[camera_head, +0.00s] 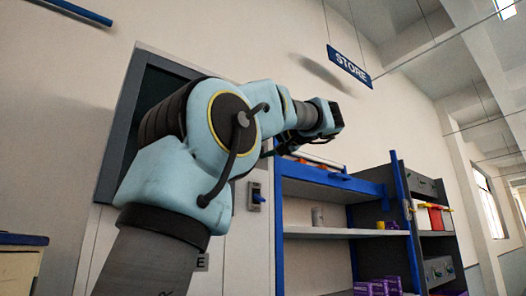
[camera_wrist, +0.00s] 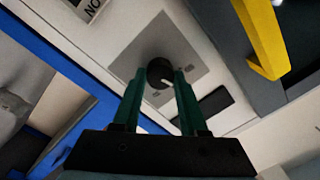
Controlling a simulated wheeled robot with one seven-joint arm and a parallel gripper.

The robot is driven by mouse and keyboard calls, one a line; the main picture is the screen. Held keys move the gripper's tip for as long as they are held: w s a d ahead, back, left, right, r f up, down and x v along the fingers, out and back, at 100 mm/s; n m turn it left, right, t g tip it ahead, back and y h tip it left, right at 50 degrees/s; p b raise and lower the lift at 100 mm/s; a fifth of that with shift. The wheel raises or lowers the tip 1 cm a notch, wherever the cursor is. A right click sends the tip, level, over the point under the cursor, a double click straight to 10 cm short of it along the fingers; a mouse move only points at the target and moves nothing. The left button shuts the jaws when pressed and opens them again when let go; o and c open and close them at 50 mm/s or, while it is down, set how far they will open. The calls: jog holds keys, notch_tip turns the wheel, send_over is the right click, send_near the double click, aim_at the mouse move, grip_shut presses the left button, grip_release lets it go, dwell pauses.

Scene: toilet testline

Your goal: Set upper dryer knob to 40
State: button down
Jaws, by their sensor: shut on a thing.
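In the wrist view, a round black knob (camera_wrist: 158,66) with a white pointer mark sits on a grey square plate (camera_wrist: 189,50) on a light panel. The pointer mark is toward the knob's lower right in the picture. My gripper (camera_wrist: 158,76) has its two green fingers on either side of the knob and is shut on it. Scale numbers around the knob are too small to read. In the head view, my arm reaches up toward the right, and the knob does not show there. I cannot tell from the views whether this is the upper dryer knob.
A yellow handle (camera_wrist: 262,38) on a dark surface is right of the knob in the wrist view. A dark rectangle (camera_wrist: 205,103) lies beside the right finger. In the head view, blue-framed shelves (camera_head: 279,240) stand at right, below a STORE sign (camera_head: 349,67).

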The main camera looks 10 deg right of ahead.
jog(key=shift+m, duration=1.6)
jog(key=shift+c, duration=2.2)
grip_release()
jog(key=b+v, duration=0.4)
jog(key=v, duration=0.6)
jog(key=shift+s+d, duration=0.2)
jog(key=shift+s, duration=0.15)
jog(key=shift+f, duration=0.15)
